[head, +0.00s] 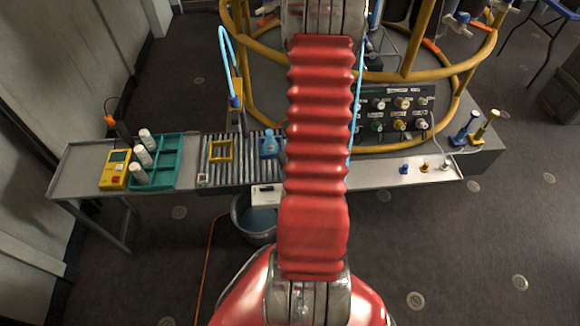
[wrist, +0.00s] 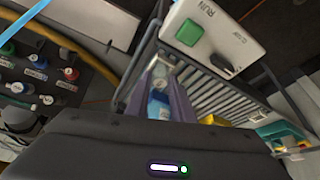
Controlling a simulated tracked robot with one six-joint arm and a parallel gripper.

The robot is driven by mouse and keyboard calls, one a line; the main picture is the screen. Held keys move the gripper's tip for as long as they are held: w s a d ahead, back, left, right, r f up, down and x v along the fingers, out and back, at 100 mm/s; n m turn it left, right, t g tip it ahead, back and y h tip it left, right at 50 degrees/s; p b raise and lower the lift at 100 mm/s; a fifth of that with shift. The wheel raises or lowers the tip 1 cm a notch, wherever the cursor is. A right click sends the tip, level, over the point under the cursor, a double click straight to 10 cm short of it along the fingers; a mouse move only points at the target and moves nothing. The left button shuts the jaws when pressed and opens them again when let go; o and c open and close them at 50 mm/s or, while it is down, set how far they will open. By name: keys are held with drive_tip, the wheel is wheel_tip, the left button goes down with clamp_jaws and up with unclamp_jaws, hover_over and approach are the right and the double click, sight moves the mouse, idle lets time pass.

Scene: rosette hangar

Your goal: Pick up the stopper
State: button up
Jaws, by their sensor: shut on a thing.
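My gripper (wrist: 160,72) shows in the wrist view, its two grey-purple fingers close together above the dark palm. They are shut on a small pale thing, which I take to be the stopper (wrist: 159,70); the fingers hide much of it. A blue and white patch (wrist: 158,106) shows lower between the fingers; I cannot tell whether it belongs to the same thing. In the head view my red arm hides the gripper and what it holds. A blue bottle (head: 269,144) stands in a blue holder on the rollers, just left of my arm.
A white control box (wrist: 208,35) stands close beside my gripper; it also shows in the head view (head: 266,195). A teal rack (head: 165,160) holds white bottles. A yellow frame (head: 221,151) lies on the rollers. A knob panel (head: 392,110) and yellow pipes stand at right.

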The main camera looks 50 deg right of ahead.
wheel_tip(320, 180, up, 18)
idle(1.6)
drive_tip(key=shift+f, duration=0.15)
idle(0.4)
drive_tip(key=w+d+f+n+y, duration=0.1)
drive_tip(key=w+d+n, duration=0.1)
drive_tip(key=w+n, duration=0.2)
drive_tip(key=w+d+f+n+y, duration=0.1)
drive_tip(key=w+d+n+y, duration=0.1)
drive_tip(key=w+n, duration=0.3)
drive_tip(key=w+d, duration=0.1)
drive_tip(key=w, duration=0.2)
drive_tip(key=shift+f, duration=0.15)
drive_tip(key=shift+f, duration=0.15)
drive_tip(key=shift+f, duration=1.55)
drive_tip(key=shift+f, duration=0.5)
